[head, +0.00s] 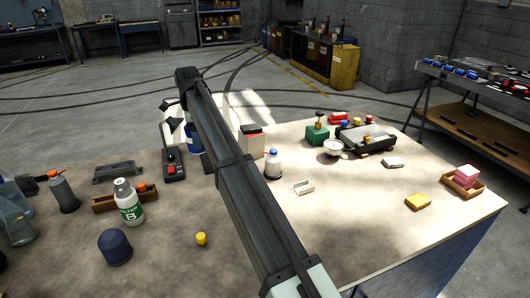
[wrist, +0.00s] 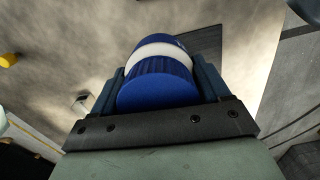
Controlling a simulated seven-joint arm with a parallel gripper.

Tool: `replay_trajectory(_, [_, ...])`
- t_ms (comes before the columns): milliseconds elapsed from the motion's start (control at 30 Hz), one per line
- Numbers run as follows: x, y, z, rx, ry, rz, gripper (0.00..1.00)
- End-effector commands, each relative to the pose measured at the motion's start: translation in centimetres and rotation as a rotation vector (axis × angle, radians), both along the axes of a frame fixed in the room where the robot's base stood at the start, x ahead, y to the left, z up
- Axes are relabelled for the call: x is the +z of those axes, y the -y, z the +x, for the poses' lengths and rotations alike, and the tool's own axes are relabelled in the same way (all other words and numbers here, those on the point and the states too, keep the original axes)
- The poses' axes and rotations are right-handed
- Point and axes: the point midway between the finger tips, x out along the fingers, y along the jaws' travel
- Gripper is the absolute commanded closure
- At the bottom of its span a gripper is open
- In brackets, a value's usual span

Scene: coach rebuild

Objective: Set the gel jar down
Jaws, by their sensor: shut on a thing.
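The gel jar (wrist: 158,88) is blue with a white band and a ribbed blue end, seen end-on in the wrist view. My gripper (wrist: 160,72) is shut on it, with one dark finger on each side. In the head view my arm crosses the middle of the workbench (head: 350,230) and hides most of the gripper. A small blue patch beside the arm, likely the jar (head: 195,143), shows there. The gap between the jar and the bench top cannot be judged.
A black device with a red button (head: 172,168) stands left of the arm. A green-labelled bottle (head: 129,203) is farther left. Bare bench lies at front right.

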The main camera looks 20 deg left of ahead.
Motion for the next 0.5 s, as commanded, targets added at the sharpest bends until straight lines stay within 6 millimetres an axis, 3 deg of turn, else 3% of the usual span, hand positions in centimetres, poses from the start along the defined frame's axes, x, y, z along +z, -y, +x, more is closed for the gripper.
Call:
replay_trajectory(267, [1.3, -0.1, 0.1, 0.0, 0.002, 0.001, 0.71])
replay_trajectory(500, [5.2, -0.1, 0.1, 0.0, 0.002, 0.003, 0.71])
